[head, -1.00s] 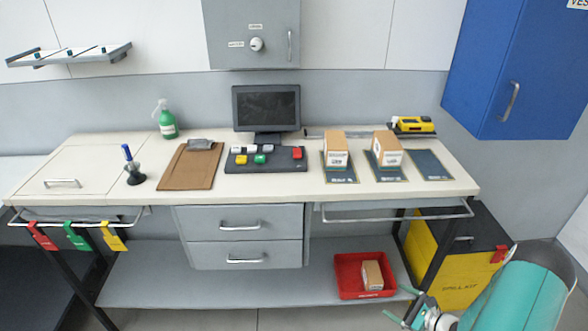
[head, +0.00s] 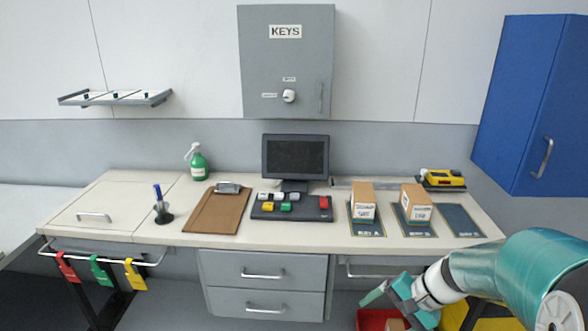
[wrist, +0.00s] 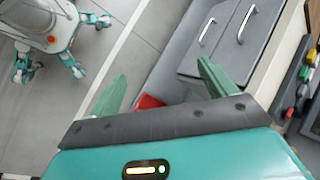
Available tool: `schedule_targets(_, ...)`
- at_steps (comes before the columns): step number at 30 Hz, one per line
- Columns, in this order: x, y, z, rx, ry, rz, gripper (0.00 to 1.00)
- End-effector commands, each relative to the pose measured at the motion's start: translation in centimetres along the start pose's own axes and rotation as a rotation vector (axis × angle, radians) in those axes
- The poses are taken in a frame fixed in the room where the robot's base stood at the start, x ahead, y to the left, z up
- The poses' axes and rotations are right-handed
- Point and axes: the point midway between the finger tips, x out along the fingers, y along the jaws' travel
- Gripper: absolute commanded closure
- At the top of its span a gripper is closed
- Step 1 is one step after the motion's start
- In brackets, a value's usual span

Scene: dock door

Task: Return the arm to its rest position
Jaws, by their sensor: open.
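My gripper (head: 386,290) is at the lower right of the head view, in front of the bench's front edge and near the red bin (head: 366,318). In the wrist view my gripper (wrist: 160,72) has its two green fingers spread apart with nothing between them. A red patch of the bin (wrist: 149,102) shows between and beyond the fingers. My arm bends in from the right edge of the head view, and it hides part of the bench's right front.
The bench top (head: 300,237) holds a clipboard (head: 216,211), button panel (head: 290,208), monitor (head: 296,157) and two cardboard boxes on mats. Drawers (head: 262,272) are under it. A blue cabinet (head: 535,105) hangs at right; a grey key cabinet (head: 286,60) hangs above.

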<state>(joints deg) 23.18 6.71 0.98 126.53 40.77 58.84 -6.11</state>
Motion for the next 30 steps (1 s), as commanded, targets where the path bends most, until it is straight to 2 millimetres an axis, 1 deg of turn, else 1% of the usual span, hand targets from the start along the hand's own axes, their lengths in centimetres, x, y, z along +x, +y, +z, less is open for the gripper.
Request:
schedule_targets(1, -0.8, -0.7, 1.5, -0.062, 0.023, 0.033, 0.17)
schedule_targets(6, -3.1, -1.5, 5.6, -0.250, 0.106, 0.146, 0.17)
schedule_targets(12, -5.8, -1.8, 9.9, -0.464, 0.226, 0.261, 0.17)
schedule_targets(18, -8.5, -1.5, 13.6, -0.668, 0.367, 0.355, 0.17)
schedule_targets(21, -9.6, -1.2, 14.9, -0.753, 0.434, 0.389, 0.17)
schedule_targets(24, -10.4, -1.0, 15.8, -0.810, 0.484, 0.411, 0.17)
schedule_targets(30, -10.6, -0.9, 15.9, -0.824, 0.497, 0.417, 0.17)
